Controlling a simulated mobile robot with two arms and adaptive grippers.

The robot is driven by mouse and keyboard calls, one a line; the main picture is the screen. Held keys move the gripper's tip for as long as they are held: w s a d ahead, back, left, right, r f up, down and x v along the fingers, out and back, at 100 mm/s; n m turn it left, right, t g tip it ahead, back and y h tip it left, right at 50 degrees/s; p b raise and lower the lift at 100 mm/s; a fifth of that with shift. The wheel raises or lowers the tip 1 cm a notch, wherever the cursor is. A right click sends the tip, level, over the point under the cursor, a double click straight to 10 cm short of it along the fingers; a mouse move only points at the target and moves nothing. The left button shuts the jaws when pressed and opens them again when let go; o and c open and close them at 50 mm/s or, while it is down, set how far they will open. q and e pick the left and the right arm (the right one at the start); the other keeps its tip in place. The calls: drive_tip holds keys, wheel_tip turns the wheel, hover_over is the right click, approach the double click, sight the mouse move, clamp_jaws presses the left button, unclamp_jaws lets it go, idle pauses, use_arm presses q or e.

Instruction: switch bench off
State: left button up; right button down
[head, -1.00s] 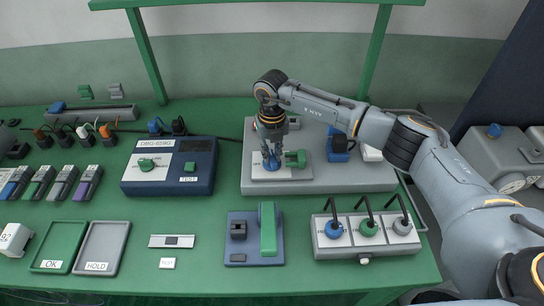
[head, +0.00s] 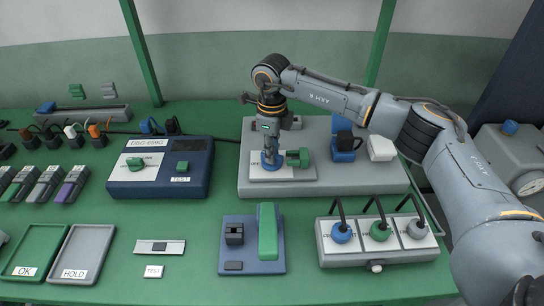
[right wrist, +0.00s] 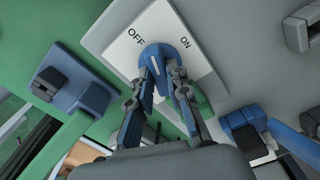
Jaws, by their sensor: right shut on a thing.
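The bench switch is a blue rotary knob (head: 271,166) on a pale plate (head: 258,174) at the left of the grey raised panel. In the right wrist view the blue knob (right wrist: 153,53) sits on the plate between the words OFF and ON. A light mark shows on it, but I cannot tell which word it points at. My right gripper (head: 271,155) reaches down from above onto the knob. In the right wrist view its fingers (right wrist: 163,75) are shut on the knob's sides. My left gripper is not in view.
A green handle (head: 298,158) sits close right of the knob. The grey panel (head: 350,182) also bears a blue block (head: 345,146) and a white block (head: 381,148). A blue tester box (head: 160,183) stands left, a blue-based green lever (head: 267,232) in front, and a three-plug strip (head: 376,256) front right.

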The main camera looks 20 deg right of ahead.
drive_tip(key=shift+n+b, duration=1.1)
drive_tip(key=shift+n, duration=1.1)
drive_tip(key=c, duration=1.3)
unclamp_jaws()
drive_tip(key=shift+r, duration=0.1)
wheel_tip(320, 180, up, 12)
drive_tip(key=shift+f, duration=0.1)
